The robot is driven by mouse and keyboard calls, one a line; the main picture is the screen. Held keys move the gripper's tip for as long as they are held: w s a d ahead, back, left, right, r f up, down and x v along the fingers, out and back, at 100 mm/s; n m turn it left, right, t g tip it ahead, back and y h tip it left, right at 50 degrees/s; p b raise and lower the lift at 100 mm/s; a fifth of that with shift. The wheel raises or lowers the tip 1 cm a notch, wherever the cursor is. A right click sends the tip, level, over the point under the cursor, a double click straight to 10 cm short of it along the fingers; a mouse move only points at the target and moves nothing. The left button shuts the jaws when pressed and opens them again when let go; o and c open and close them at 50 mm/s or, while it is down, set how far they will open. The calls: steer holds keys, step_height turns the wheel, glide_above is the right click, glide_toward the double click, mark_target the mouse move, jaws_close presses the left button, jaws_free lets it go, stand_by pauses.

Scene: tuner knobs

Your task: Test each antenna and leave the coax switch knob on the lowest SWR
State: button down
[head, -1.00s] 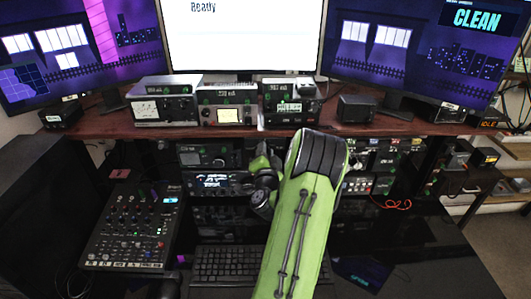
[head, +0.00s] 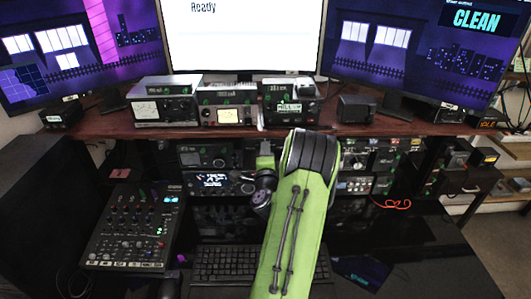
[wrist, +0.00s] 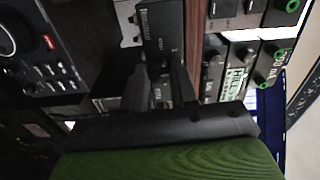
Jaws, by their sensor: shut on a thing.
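The coax switch appears to be the dark box with faint lettering (wrist: 160,28) at the top middle of the wrist view. My gripper (wrist: 161,78) has its two dark fingers on either side of a small dark part at the box's near end, which looks like its knob. The fingers are shut on it; the knob itself is mostly hidden. In the head view, my green arm covers the fingers and the switch. A meter with a lit green-white display reading "HILL" (head: 289,108) stands on the shelf; it also shows in the wrist view (wrist: 236,80).
Two more meters (head: 163,110) (head: 228,115) stand left of it on the wooden shelf (head: 390,128). A small black box (head: 356,109) stands to its right. Radios (head: 205,156) sit beneath the shelf. A mixer (head: 130,232) and keyboard (head: 225,262) lie on the desk. The right monitor reads "CLEAN" (head: 477,19).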

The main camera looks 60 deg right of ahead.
steer(key=shift+m, duration=0.4)
steer(key=shift+f, duration=0.1)
steer(key=c, duration=0.9)
jaws_free()
